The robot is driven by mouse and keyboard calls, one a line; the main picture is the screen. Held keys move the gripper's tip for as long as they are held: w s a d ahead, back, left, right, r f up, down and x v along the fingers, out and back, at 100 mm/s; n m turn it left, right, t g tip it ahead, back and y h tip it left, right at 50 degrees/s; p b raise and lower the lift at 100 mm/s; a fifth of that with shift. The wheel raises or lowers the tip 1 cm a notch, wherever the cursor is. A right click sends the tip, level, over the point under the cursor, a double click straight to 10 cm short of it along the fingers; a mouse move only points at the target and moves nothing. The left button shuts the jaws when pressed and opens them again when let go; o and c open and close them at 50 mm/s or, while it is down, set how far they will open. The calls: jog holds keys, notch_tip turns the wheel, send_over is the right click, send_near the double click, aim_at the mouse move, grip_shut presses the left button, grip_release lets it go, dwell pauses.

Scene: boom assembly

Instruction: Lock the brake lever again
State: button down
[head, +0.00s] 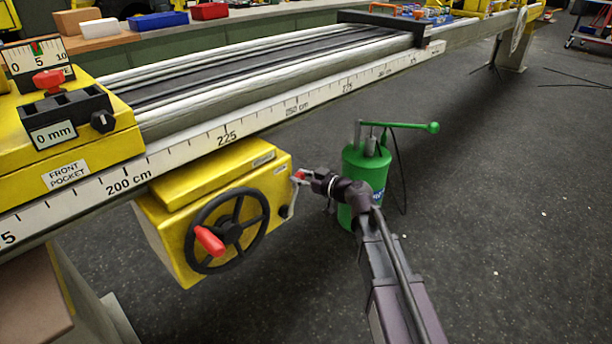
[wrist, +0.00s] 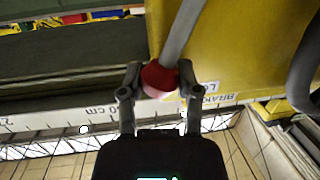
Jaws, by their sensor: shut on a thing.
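The brake lever is a grey bar (wrist: 182,32) with a red ball knob (wrist: 158,80) on its end. It is mounted on the right side of the yellow box (head: 250,172) under the scaled beam. In the head view the lever (head: 293,196) slants up from its pivot towards my gripper (head: 303,177). In the wrist view my gripper (wrist: 160,82) has one finger on each side of the red knob and is shut on it. In the head view my fingers largely cover the knob.
A black handwheel (head: 228,230) with a red handle is on the box's front. A green canister (head: 368,165) with a green-handled lever stands on the floor just behind my wrist. The scaled beam (head: 180,165) runs above. Open floor lies to the right.

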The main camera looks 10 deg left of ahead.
jog(key=shift+s+r, duration=0.1)
jog(key=shift+s, duration=0.25)
jog(key=shift+c, duration=1.5)
grip_release()
jog(key=shift+a, duration=0.1)
